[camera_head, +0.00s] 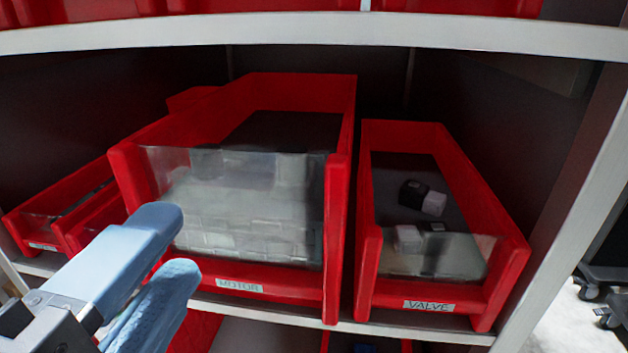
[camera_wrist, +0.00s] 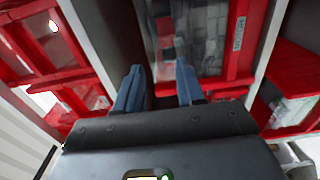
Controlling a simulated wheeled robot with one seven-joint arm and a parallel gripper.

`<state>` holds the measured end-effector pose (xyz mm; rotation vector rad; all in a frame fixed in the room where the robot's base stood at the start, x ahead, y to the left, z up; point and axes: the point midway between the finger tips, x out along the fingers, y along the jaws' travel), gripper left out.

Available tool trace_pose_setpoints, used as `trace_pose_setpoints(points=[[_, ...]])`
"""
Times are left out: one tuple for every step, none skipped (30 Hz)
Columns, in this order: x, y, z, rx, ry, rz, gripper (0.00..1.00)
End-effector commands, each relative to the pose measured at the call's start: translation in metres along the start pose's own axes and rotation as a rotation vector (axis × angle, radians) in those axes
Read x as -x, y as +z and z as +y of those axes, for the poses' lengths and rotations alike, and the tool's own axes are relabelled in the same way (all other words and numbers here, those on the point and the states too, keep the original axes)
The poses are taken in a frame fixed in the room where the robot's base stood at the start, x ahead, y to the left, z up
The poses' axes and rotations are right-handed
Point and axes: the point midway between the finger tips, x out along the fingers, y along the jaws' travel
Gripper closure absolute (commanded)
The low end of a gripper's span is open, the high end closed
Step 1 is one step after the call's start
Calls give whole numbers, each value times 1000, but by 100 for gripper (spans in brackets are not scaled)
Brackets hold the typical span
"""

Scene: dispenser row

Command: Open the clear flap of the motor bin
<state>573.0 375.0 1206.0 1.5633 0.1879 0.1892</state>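The red motor bin (camera_head: 340,220) stands on the shelf in the middle of the head view, with a "MOTOR" label (camera_head: 239,285) on its front lip. Its clear flap (camera_head: 245,205) stands across the front opening, and pale blocks show behind it. My gripper (camera_head: 176,243) has blue fingers and is at the flap's lower left in the head view. In the wrist view its two fingers (camera_wrist: 157,78) are spread with nothing between them. The flap (camera_wrist: 196,38) and the label (camera_wrist: 239,33) lie beyond the fingertips there. Contact with the flap cannot be told.
A red valve bin (camera_head: 510,262) with its own clear flap stands to the right, a narrow gap away. More red bins (camera_head: 40,215) stand to the left. A white shelf edge (camera_head: 300,30) runs above, and a side post (camera_head: 570,210) stands at right.

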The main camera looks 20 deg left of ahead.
Motion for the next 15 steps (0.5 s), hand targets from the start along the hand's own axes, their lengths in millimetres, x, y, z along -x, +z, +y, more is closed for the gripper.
trace_pose_setpoints(points=[[2, -2, 3, -1, 0, -1, 62], [2, -3, 4, -1, -1, -3, 62], [0, -3, 5, 0, -1, -5, 62], [-2, -3, 5, 1, -2, -5, 62], [-4, -3, 6, 2, -2, -6, 62], [-9, -3, 6, 3, -1, -8, 62], [-13, -2, 6, 3, -1, -9, 62], [-18, -2, 6, 2, -2, -8, 62], [-24, -2, 6, 2, -2, -9, 62], [-29, -2, 6, 2, -1, -9, 62], [-34, -2, 6, 3, -2, -8, 62], [-40, -2, 6, 2, -1, -7, 62], [-45, -2, 6, 2, -1, -8, 62], [-49, -2, 6, 1, -2, -7, 62], [-55, -2, 6, 2, -2, -7, 62]])
